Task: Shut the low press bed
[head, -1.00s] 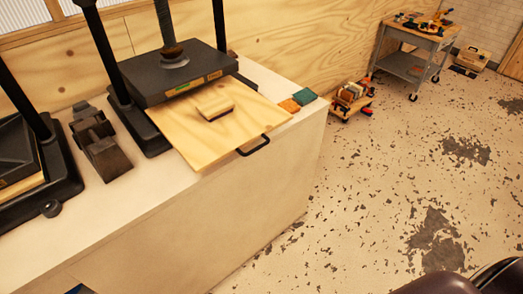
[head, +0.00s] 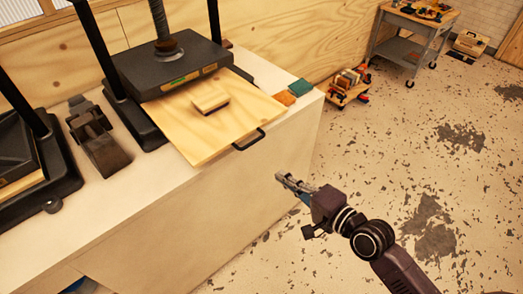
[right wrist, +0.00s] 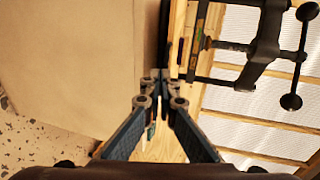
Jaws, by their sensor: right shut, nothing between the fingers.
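The low press bed (head: 222,122) is a pale plywood board with a black handle (head: 249,141) on its front edge. It sticks out from under the black press plate (head: 172,68) and overhangs the bench front. A small wooden block (head: 210,101) lies on it. My right gripper (head: 284,181) is shut and empty, in front of the bench, below and to the right of the handle, not touching it. In the right wrist view its blue-sided fingers meet at the tips (right wrist: 161,80). My left gripper is not in view.
The white bench (head: 190,225) has a plain front. A second press (head: 20,160) and a dark metal block (head: 100,145) stand left of the bed. Orange and green pads (head: 300,88) lie to its right. A low trolley (head: 348,88) and a grey cart (head: 400,50) stand beyond open floor.

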